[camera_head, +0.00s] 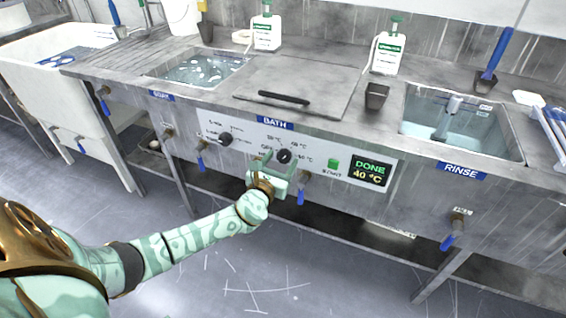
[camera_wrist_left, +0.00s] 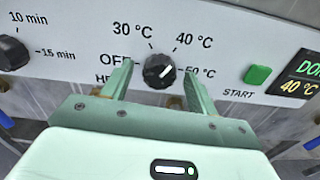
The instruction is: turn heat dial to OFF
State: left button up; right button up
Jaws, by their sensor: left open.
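The black heat dial (camera_head: 284,156) sits on the white control panel below the BATH label. In the left wrist view the dial (camera_wrist_left: 159,71) has a white mark pointing up and right, toward the 40 °C side. The OFF label (camera_wrist_left: 115,58) is to its left. My left gripper (camera_head: 277,163) is open in front of the dial. In the left wrist view its two fingers stand on either side of the dial, with gaps visible between them and the knob. The left finger partly covers the labels near OFF. My right gripper is not in view.
A second dial (camera_head: 225,139) for minutes is left on the panel. A green START button (camera_head: 333,164) and a display (camera_head: 370,172) reading DONE 40 °C are to the right. Blue-handled valves (camera_head: 301,190) hang below the panel near my gripper.

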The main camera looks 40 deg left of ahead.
pick_arm(q)
jog(key=shift+w+a, duration=0.1)
jog(key=shift+w, duration=0.3)
jog(key=c, duration=1)
